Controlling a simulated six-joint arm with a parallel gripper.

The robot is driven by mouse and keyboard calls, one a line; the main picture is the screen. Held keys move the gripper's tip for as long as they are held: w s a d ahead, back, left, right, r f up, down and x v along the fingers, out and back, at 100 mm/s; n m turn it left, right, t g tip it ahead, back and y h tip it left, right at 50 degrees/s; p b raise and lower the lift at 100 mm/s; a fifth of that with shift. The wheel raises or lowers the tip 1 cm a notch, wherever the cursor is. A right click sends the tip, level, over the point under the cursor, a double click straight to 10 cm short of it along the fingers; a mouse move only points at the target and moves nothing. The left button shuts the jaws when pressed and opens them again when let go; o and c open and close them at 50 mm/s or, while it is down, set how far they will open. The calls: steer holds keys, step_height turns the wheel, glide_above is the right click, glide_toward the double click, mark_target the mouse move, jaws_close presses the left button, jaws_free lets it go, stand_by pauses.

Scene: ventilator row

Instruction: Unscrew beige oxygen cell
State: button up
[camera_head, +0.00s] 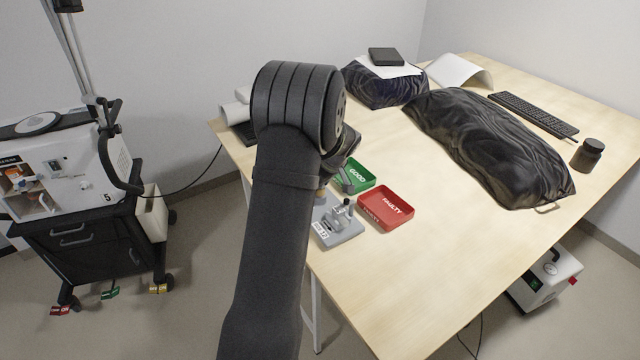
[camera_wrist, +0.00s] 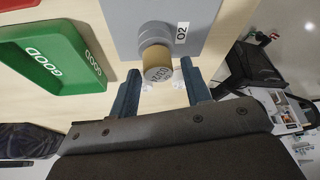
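The beige oxygen cell (camera_wrist: 158,62) is a short cylinder with dark lettering on its end. In the wrist view it sits in a round grey socket on a grey block (camera_wrist: 188,12) with an "O2" label. My gripper (camera_wrist: 161,68) is open, one dark blue finger on each side of the cell. A small gap shows between the cell and the right finger; I cannot tell whether the left finger touches.
A green GOOD tray (camera_head: 357,177) and a red FAULTY tray (camera_head: 386,209) lie on the wooden table beside a grey device (camera_head: 338,229). A black covered bulk (camera_head: 490,145) lies farther right. The right front of the table is clear. A wheeled cart (camera_head: 92,235) stands at left.

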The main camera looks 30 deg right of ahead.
stand_by(0.3)
steer(key=m+h, duration=0.1)
steer(key=m, duration=0.3)
steer(key=m+h, duration=0.2)
steer(key=m, duration=0.2)
steer(key=shift+m, duration=0.4)
steer(key=m, duration=0.2)
steer(key=m+g+h, duration=0.1)
steer(key=m, duration=0.1)
steer(key=shift+m+g+h, duration=0.6)
steer(key=shift+m+g, duration=0.5)
steer(key=shift+m, duration=1.5)
steer(key=shift+c, duration=0.4)
